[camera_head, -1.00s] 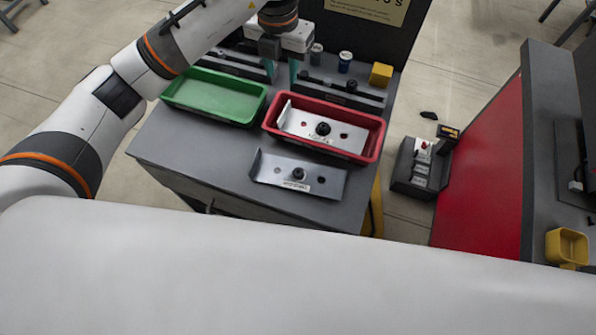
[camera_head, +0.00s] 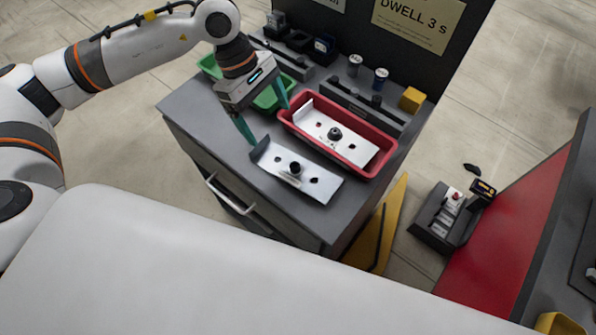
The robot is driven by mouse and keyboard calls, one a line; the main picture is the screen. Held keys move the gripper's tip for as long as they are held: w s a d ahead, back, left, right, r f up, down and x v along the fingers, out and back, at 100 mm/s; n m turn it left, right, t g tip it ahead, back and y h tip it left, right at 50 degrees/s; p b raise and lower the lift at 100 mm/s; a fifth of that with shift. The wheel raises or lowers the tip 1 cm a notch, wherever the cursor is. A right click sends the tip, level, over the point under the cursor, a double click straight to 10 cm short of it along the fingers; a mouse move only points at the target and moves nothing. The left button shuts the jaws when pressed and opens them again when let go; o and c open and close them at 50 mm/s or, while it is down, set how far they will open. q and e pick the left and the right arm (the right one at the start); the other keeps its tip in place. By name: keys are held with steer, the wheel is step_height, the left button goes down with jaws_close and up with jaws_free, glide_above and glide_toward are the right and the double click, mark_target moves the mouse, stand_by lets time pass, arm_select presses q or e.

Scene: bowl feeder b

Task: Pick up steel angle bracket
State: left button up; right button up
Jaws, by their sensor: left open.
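A steel angle bracket (camera_head: 306,176) lies on the grey bench top (camera_head: 205,122), with a black knob and a small label at its middle. A second, similar bracket (camera_head: 352,143) with a black knob lies in the red tray (camera_head: 388,157) behind it. My left gripper (camera_head: 267,122) is open and empty. Its two teal fingers point down above the bench, just beyond the left end of the nearer bracket and beside the green tray. I cannot tell how high the fingertips are. My right gripper is not in view.
The green tray (camera_head: 268,98) is partly hidden behind my left gripper. Dark rails, two small cans (camera_head: 380,79) and a yellow block (camera_head: 411,99) line the back of the bench. A dark upright panel with a sign (camera_head: 418,25) stands behind. The left bench top is clear.

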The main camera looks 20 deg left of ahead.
arm_select(q)
steer(key=p, duration=0.1)
glide_toward(287, 165)
steer(key=shift+x, duration=1.15)
steer(key=shift+s+d+f+p, duration=0.1)
steer(key=shift+d+f+p, duration=0.3)
steer(key=shift+d+p, duration=0.1)
steer(key=p+x, duration=0.1)
steer(key=x, duration=0.2)
steer(key=shift+s+d+f, duration=0.2)
steer(key=shift+f, duration=0.05)
steer(key=shift+d+f, duration=0.1)
steer(key=shift+f, duration=0.25)
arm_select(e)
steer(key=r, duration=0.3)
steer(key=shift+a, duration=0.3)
arm_select(q)
steer(key=shift+c, duration=0.3)
steer(key=c, duration=1.2)
steer(key=shift+c, duration=0.3)
